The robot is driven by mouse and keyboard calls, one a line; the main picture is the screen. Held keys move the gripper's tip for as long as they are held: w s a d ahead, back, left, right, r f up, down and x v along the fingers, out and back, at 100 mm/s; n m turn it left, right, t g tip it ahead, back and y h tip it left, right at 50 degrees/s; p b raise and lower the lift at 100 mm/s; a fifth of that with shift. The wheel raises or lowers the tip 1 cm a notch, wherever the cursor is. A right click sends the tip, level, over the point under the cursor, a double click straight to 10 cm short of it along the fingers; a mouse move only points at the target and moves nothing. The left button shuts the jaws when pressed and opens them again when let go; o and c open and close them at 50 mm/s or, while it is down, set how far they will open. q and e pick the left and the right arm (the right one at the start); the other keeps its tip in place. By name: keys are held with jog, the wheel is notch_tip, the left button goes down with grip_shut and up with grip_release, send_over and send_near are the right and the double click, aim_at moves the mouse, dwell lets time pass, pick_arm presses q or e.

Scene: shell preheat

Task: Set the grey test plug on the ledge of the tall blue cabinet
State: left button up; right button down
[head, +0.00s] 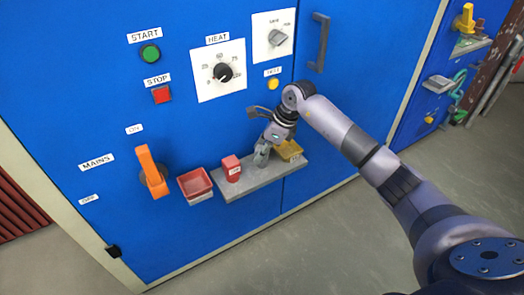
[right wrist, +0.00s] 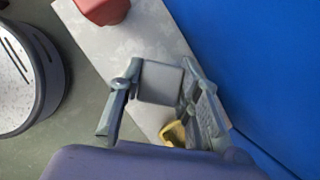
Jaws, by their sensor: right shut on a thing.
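The tall blue cabinet (head: 110,205) fills most of the head view, with its grey ledge (head: 258,181) low on the front. My right gripper (head: 262,154) is over the ledge, between a red block and a yellow block. In the right wrist view the gripper (right wrist: 158,98) is shut on the grey test plug (right wrist: 158,83), which shows as a grey block between the fingers, above the ledge (right wrist: 95,55). I cannot tell whether the plug touches the ledge. My left gripper is out of view.
The red block (head: 231,168) stands on the ledge left of my gripper, and the yellow block (head: 289,150) lies right of it. A red tray (head: 194,184) and an orange mains handle (head: 152,171) stick out further left. A door handle (head: 320,42) is above.

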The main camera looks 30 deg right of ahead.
jog(key=shift+f, duration=0.1)
jog(key=c, duration=1.5)
grip_release()
jog(key=shift+c, duration=0.2)
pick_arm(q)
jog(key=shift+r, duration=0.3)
pick_arm(e)
jog(key=o, duration=0.4)
jog(key=shift+c, duration=0.2)
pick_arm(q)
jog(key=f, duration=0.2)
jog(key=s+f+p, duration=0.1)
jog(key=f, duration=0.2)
pick_arm(e)
jog(key=v, duration=1.2)
